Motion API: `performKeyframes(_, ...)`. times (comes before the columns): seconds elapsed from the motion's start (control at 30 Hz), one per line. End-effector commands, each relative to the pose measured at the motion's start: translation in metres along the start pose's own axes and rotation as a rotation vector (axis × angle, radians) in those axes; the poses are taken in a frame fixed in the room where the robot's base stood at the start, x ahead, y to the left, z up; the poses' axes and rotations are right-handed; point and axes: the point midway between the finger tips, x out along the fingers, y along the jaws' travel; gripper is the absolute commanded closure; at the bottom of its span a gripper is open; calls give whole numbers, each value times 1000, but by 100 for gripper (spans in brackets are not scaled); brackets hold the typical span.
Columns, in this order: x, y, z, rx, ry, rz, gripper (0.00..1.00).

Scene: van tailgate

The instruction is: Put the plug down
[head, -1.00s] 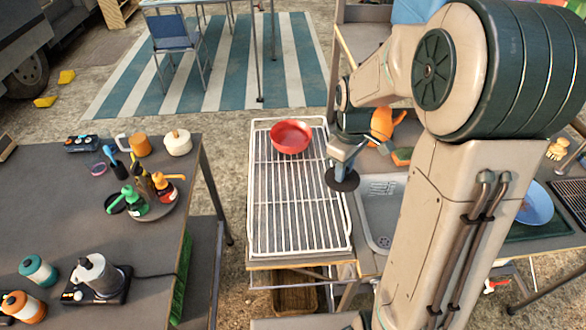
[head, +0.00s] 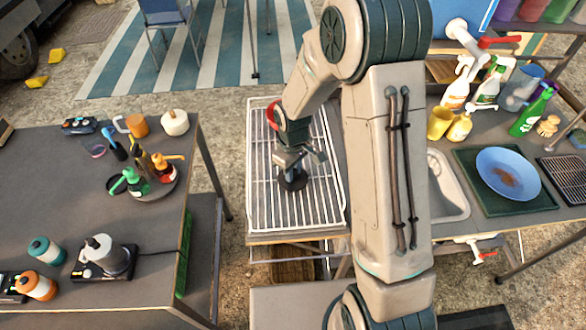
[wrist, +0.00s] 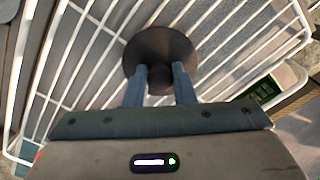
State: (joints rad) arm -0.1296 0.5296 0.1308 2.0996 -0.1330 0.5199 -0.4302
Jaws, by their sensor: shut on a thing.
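The plug (head: 292,181) is a dark round disc with a small knob on top. My gripper (head: 290,165) is shut on it, over the front half of the white wire drying rack (head: 254,215). In the wrist view the plug (wrist: 160,45) shows between my two blue-grey fingers (wrist: 160,85), which pinch its knob, with the rack's bars around it. I cannot tell whether the disc touches the bars. The sink (head: 450,190) is to the right of the rack, partly hidden by my arm.
A red bowl (head: 271,115) is on the far part of the rack, mostly hidden by my arm. A blue plate (head: 508,174) lies on a green mat right of the sink. A dark table (head: 60,195) with bottles and pots stands to the left, across a gap.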

Motion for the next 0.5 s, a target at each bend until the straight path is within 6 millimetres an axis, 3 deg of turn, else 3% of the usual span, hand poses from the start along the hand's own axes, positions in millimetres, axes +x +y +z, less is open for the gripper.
performKeyframes(0.47,11,0,0,-1,0,0,99)
performKeyframes(0.5,10,0,0,-1,0,0,71)
